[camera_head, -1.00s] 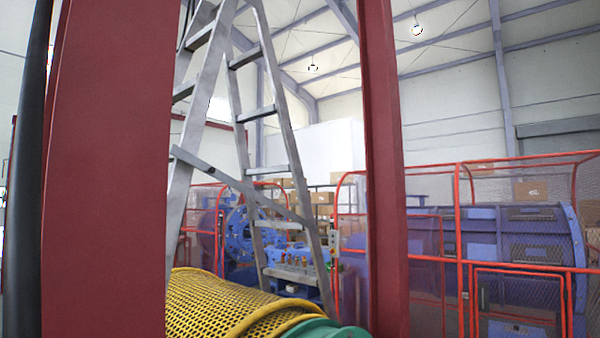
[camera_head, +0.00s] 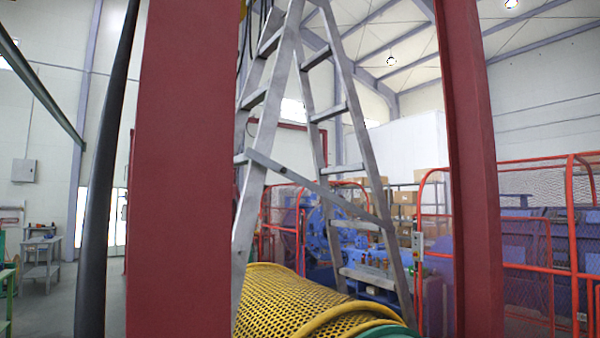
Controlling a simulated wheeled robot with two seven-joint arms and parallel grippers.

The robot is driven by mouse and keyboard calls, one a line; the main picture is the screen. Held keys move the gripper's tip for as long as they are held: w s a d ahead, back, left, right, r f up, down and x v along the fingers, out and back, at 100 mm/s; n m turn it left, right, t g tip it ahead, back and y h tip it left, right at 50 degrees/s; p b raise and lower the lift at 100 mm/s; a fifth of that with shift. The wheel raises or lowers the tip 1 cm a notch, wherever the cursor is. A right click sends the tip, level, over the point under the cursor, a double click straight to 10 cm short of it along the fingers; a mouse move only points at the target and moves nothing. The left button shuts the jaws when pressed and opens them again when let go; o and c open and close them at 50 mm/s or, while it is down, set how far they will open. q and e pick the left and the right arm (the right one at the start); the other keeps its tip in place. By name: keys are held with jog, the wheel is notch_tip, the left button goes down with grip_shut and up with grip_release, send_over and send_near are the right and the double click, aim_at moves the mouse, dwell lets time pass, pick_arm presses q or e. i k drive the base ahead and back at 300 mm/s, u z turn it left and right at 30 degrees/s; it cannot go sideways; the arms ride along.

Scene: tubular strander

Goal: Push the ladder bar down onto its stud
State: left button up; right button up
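A grey metal stepladder (camera_head: 277,112) stands open between two dark red posts. Its ladder bar (camera_head: 318,188) runs slanting between the two legs, from its upper end at the left leg down to the right leg. The stud is too small to make out, so I cannot tell whether the bar sits on it. Neither of my grippers shows in the head view.
The near red post (camera_head: 182,170) and the right red post (camera_head: 468,170) flank the ladder. A yellow mesh guard (camera_head: 290,305) lies low in front. Red-railed blue machinery (camera_head: 535,260) stands at the right. A grey table (camera_head: 42,258) and open floor are at the left.

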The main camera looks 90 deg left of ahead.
aim_at(250, 152)
jog(key=u, duration=1.9)
